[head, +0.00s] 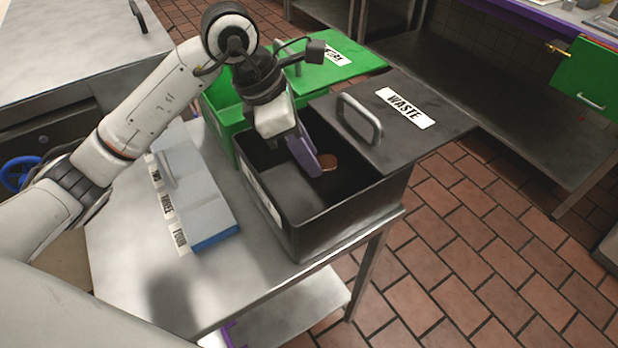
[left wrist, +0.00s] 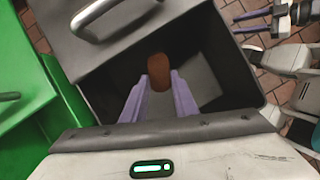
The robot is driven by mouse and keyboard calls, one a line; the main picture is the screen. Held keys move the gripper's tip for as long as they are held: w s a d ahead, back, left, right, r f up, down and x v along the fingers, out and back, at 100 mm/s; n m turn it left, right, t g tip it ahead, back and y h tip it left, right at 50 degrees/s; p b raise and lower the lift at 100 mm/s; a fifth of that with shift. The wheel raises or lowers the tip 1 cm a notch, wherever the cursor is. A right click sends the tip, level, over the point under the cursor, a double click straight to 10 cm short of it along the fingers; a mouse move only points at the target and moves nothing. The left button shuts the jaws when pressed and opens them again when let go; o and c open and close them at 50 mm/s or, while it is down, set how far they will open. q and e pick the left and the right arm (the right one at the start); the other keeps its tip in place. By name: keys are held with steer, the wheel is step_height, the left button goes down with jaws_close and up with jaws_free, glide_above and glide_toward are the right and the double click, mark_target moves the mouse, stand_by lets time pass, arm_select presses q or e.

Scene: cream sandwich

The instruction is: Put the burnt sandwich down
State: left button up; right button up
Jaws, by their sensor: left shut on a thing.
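My left gripper (head: 316,164) reaches down into the open black waste bin (head: 330,236). Its purple fingers are shut on the burnt sandwich (head: 328,162), a small brown piece at the fingertips. In the left wrist view the sandwich (left wrist: 158,72) sits between the two finger ends, above the bin's dark interior. It looks clear of the bin's walls; I cannot tell its height above the floor of the bin. The bin's lid (head: 432,98), labelled WASTE, is slid back to the right. My right gripper is not clearly seen in the head view.
A green bin (head: 222,122) with a green lid (head: 352,62) stands behind the black bin. A grey-blue labelled box (head: 200,190) lies left of it on the metal table (head: 130,250). The lid handle (head: 362,118) stands up close to my gripper.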

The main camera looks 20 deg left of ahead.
arm_select(q)
step_height(320, 180, down, 8)
steer(key=shift+r, duration=0.25)
steer(key=shift+f, duration=0.15)
steer(key=o, duration=1)
steer(key=v, duration=1.2)
steer(key=shift+r, duration=0.2)
